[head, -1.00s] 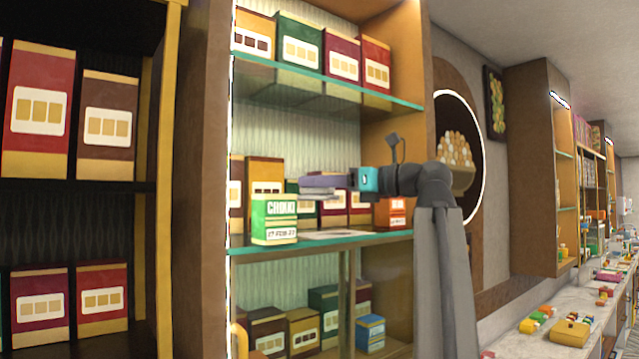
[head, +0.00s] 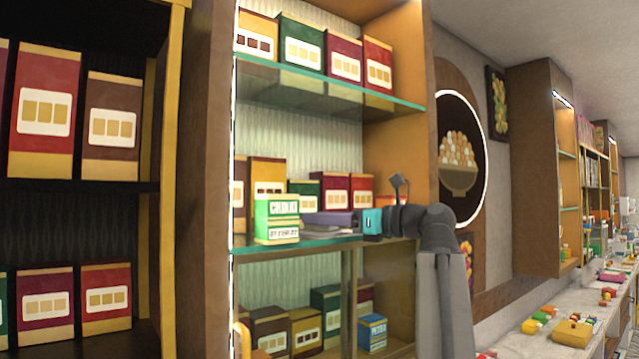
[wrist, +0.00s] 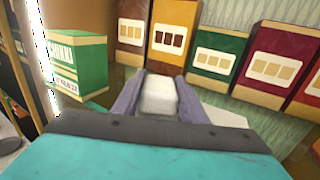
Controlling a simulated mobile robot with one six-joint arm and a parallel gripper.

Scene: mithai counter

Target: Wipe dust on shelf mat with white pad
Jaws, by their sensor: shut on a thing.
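My gripper (head: 325,221) is low over the middle glass shelf of the lit cabinet, just right of a green and white box (head: 277,219). In the wrist view its two grey-purple fingers are shut on the white pad (wrist: 158,95), one finger on each side. A pale patch that looks like the shelf mat (wrist: 222,116) shows to the right of the fingers, partly hidden by them and the gripper body. I cannot tell whether the pad touches the mat. No dust can be made out. The pad is hidden by the fingers in the head view.
The green box (wrist: 77,65) stands close on the left. A row of sweet boxes (wrist: 172,36) stands behind the fingers. The upper glass shelf (head: 330,88) is above my arm, and the cabinet's wooden side wall (head: 395,140) is to the right.

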